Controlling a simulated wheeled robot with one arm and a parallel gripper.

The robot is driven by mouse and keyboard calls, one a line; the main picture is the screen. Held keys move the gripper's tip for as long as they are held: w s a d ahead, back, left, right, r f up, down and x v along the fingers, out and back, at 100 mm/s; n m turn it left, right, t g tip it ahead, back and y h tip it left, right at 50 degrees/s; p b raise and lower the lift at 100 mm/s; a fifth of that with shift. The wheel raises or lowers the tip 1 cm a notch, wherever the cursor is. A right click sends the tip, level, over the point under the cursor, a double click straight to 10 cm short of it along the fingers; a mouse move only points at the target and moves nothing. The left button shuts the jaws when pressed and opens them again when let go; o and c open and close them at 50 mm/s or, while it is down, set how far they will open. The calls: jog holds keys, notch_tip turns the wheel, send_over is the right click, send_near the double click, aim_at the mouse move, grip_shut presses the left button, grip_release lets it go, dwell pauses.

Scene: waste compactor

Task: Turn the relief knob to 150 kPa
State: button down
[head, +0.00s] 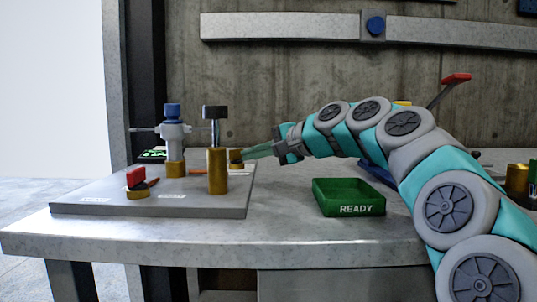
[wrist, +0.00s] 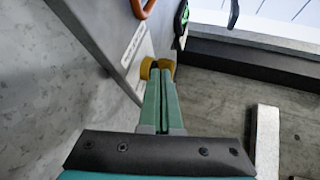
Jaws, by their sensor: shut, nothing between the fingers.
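My gripper (head: 248,153) is shut and empty. It reaches in from the right, its teal fingers pointing left at a small brass fitting (head: 236,160) at the right side of the grey panel (head: 120,192). In the wrist view the closed fingertips (wrist: 161,76) overlap the brass fitting (wrist: 146,68); I cannot tell whether they touch it. Other fittings on the panel are a black-topped brass post (head: 217,170), a blue-topped grey valve (head: 173,132) and a red-handled brass fitting (head: 135,180). I cannot tell which is the relief knob, and no kPa scale is readable.
A green tray marked READY (head: 349,210) stands on the grey table (head: 285,228), right of the panel. A red-ended lever (head: 456,78) rises behind my arm. Brass and dark items (head: 517,178) stand at the far right. The table front between panel and tray is clear.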

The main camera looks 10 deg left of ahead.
aim_at(233, 155)
jog(key=shift+w+a, duration=0.2)
jog(key=shift+a, duration=0.25)
jog(key=shift+w+a, duration=0.2)
jog(key=shift+a, duration=0.25)
jog(key=shift+r, duration=0.1)
jog(key=shift+s+a+r+m+t+h+p, duration=0.15)
jog(key=shift+s+m+t+h+p, duration=0.15)
jog(key=shift+m+t+p, duration=0.25)
jog(key=shift+s+a+m+t+h+p, duration=0.2)
jog(key=shift+m+t+h+p, duration=0.4)
jog(key=shift+p, duration=0.5)
jog(key=shift+m+t+p, duration=0.35)
jog(key=shift+t+p, duration=0.1)
jog(key=shift+p, duration=0.15)
jog(key=shift+s+a+f+p, duration=0.1)
jog(key=shift+a+f+p, duration=0.15)
jog(key=shift+p, duration=0.1)
